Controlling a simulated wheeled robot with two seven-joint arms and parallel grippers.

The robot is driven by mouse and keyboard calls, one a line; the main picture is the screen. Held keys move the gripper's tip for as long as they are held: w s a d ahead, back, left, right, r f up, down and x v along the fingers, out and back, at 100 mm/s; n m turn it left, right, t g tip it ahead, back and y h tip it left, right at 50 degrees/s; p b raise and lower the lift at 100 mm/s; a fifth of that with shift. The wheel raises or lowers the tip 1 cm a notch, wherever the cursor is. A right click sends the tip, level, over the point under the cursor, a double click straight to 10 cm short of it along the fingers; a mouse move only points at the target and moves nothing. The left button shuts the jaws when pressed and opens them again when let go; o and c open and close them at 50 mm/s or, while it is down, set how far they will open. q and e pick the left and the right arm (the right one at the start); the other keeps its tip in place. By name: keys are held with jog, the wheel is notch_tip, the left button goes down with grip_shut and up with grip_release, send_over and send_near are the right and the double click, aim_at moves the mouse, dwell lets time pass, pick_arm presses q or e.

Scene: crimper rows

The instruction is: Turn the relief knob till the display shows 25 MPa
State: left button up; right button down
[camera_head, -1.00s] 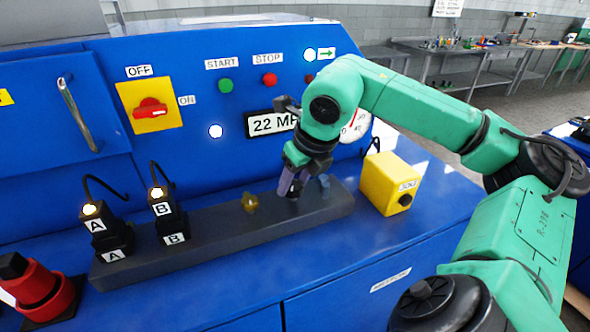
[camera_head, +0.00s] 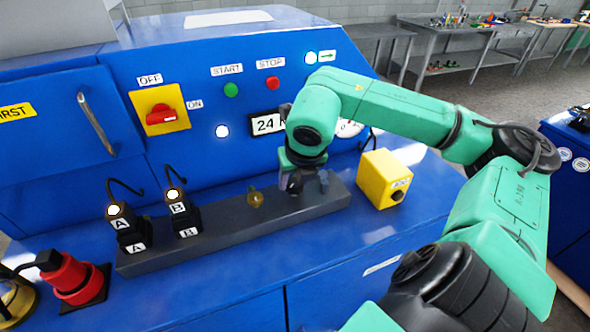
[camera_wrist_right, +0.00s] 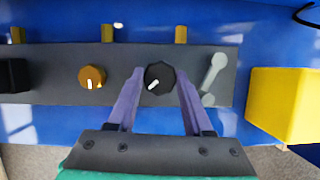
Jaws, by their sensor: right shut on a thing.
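The relief knob is a black round knob with a white pointer line, seen in the right wrist view (camera_wrist_right: 159,78) on the grey manifold block (camera_head: 150,261). My right gripper (camera_wrist_right: 159,88) is shut on it, with a purple-grey finger on each side. The pointer line slants toward the lower left in that view. In the head view the right gripper (camera_head: 296,190) is over the block's right part and largely hides the knob. The display (camera_head: 266,124) reads 24; its unit is hidden behind my right arm. My left gripper is not in view.
A brass knob (camera_wrist_right: 92,77) sits left of the gripper, and a grey lever (camera_wrist_right: 213,72) stands close at its right. A yellow box with a black button (camera_head: 382,178) is farther right. Black valves A (camera_head: 131,234) and B (camera_head: 184,217) stand on the block's left part.

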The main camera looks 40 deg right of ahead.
jog(key=shift+c, duration=1.5)
grip_release()
jog(key=shift+r, duration=0.1)
jog(key=shift+s+r, duration=0.15)
jog(key=shift+r, duration=0.25)
jog(key=p+v, duration=0.5)
jog(key=v, duration=0.8)
jog(key=shift+r, duration=0.25)
jog(key=shift+s, duration=0.1)
